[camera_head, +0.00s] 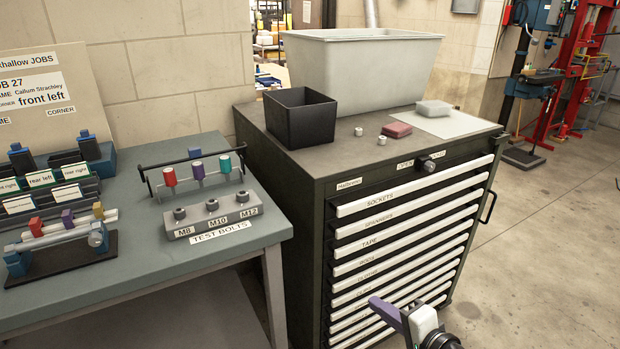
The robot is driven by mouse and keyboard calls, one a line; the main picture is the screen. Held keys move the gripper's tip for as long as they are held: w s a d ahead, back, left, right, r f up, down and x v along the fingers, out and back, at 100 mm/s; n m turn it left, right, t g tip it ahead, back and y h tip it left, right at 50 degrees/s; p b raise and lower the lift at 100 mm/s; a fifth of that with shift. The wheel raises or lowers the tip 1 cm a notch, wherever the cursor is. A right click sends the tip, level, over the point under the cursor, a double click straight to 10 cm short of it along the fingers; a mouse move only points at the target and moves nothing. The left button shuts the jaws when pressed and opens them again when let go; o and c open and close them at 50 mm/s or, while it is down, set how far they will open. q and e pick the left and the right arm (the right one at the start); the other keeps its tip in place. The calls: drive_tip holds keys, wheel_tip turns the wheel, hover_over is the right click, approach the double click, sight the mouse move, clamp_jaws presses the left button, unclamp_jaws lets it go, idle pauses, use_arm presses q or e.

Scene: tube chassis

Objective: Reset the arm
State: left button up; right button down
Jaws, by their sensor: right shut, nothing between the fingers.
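My right gripper (384,310) shows at the bottom edge, right of centre, in front of the lower drawers of the dark tool cabinet (318,250). Its purple-grey finger part and white body are in view, and the rest is cut off by the frame. It is shut and empty, and seems apart from the cabinet. My left gripper is not in view.
A workbench (150,262) at left holds a TEST BOLTS block (212,216), a rack with coloured pieces (196,170) and labelled racks (60,190). A black bin (300,118) and grey tub (365,75) stand on the cabinet. Floor (545,260) at right is clear.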

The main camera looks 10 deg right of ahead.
drive_tip(key=s+a+f+n+g+h, duration=0.1)
drive_tip(key=s+f+n, duration=0.3)
drive_tip(key=s, duration=0.4)
drive_tip(key=s+a+f+n+g+h, duration=0.1)
drive_tip(key=s+f+n, duration=0.3)
drive_tip(key=s, duration=0.5)
drive_tip(key=s+a+f+n+g, duration=0.2)
drive_tip(key=s+f+n, duration=0.2)
drive_tip(key=s, duration=0.5)
drive_tip(key=shift+a+f+n+h, duration=0.35)
drive_tip(key=shift+f+n+h, duration=0.05)
drive_tip(key=shift+n, duration=0.8)
